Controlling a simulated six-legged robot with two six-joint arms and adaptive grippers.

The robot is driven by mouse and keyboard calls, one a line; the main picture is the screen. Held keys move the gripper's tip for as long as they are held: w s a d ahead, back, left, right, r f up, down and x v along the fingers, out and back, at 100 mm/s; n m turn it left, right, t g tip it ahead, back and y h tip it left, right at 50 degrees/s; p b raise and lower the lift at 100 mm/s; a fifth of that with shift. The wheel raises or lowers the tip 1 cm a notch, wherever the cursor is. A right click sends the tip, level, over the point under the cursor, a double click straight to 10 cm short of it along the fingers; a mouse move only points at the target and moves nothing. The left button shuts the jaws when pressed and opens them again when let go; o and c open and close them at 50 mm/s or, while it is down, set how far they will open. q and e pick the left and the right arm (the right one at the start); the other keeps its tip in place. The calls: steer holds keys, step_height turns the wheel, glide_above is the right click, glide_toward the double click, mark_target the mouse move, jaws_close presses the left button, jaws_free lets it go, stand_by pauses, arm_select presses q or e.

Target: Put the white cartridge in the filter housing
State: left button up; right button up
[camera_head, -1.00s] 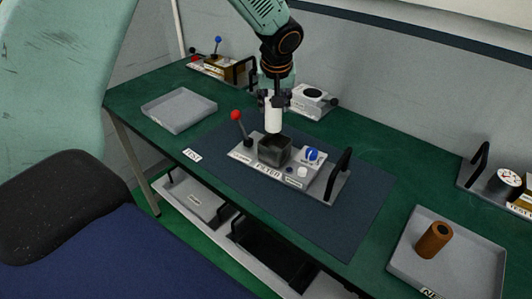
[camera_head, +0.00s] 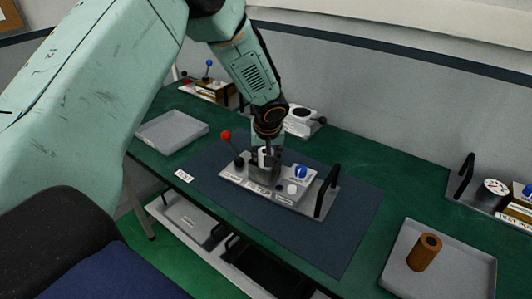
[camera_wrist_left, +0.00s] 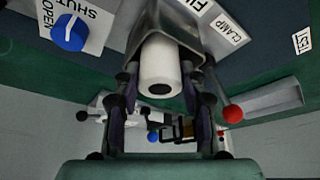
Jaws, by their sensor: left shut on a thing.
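The white cartridge (camera_head: 263,158) is upright at the filter housing, a dark open-topped box (camera_head: 263,174) on the grey filter unit. Its lower part is hidden behind the housing's front wall, so it appears to be at least partly inside. My left gripper (camera_head: 267,153) is shut on the cartridge from above. In the left wrist view the cartridge (camera_wrist_left: 160,65) lies between the fingers (camera_wrist_left: 160,88), with the housing walls around its far end. Whether it touches the housing floor is hidden. My right gripper is not in view.
The filter unit has a red-knobbed clamp lever (camera_head: 226,136), a blue knob (camera_head: 301,171) and a black handle (camera_head: 326,190). An empty grey tray (camera_head: 172,131) is at the left. A brown cartridge (camera_head: 426,252) stands in another tray (camera_head: 462,270) at the right. The blue mat's front is clear.

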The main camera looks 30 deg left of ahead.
arm_select(q)
steer(key=shift+w+a+f, duration=0.15)
steer(key=shift+a+f, duration=0.05)
steer(key=shift+a, duration=0.2)
steer(key=o, duration=0.8)
steer(key=shift+a+f, duration=0.1)
steer(key=shift+c, duration=0.2)
steer(key=o, duration=0.4)
steer(key=shift+d+r, duration=0.25)
steer(key=shift+d, duration=0.15)
steer(key=shift+a+f, duration=0.1)
steer(key=shift+a, duration=0.2)
steer(key=v, duration=1.2)
steer(key=shift+b, duration=0.4)
